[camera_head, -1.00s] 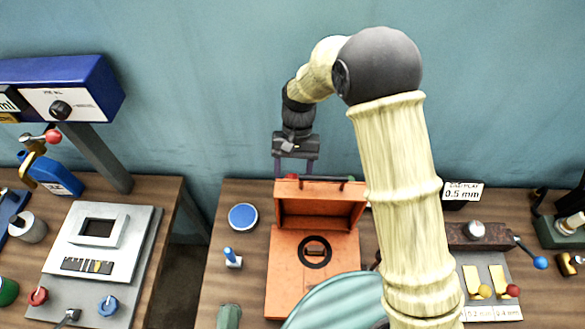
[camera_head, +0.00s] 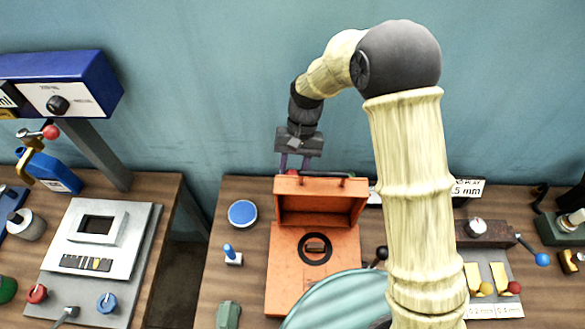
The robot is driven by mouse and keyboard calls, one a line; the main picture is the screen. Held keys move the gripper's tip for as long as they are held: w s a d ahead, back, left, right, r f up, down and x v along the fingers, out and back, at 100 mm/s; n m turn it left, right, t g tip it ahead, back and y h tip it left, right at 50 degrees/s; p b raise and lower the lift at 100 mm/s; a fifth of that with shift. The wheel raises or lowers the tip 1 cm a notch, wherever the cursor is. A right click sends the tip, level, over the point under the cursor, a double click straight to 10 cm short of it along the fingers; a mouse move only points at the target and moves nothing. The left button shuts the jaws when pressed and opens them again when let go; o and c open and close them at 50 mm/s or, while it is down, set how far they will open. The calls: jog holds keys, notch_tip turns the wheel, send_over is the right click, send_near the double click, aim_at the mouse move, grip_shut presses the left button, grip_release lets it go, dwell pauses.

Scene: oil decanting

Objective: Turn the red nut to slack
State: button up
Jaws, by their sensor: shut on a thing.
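My gripper (camera_head: 294,165) points down at the back of the right-hand table, behind the raised lid of an orange box (camera_head: 286,262). Its two thin purple fingers are close together. Their tips are hidden behind the lid, and so is what they are shut on. I cannot make out the red nut in this view.
The orange lid (camera_head: 320,187) stands up just in front of my gripper. A blue round tin (camera_head: 242,213) and a blue-tipped peg (camera_head: 231,255) stand left of the box. A black-knobbed lever (camera_head: 381,253) is to its right. My arm covers much of the table right of the box.

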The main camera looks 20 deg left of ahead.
jog(key=n+g+y+b, duration=0.1)
jog(key=y+b, duration=0.1)
jog(key=n+g+y+b, duration=0.1)
jog(key=y+b, duration=0.2)
jog(key=d+f+g+y+b, duration=0.1)
jog(key=y+b, duration=0.2)
jog(key=shift+w+n+g, duration=0.25)
jog(key=shift+n+g, duration=0.15)
jog(key=shift+n+g+y+b, duration=0.4)
jog(key=shift+g+y+b, duration=0.2)
jog(key=shift+y+b, duration=0.35)
jog(key=o, duration=1)
jog(key=shift+d, duration=0.1)
jog(key=shift+b+v, duration=0.9)
jog(key=shift+v, duration=2.85)
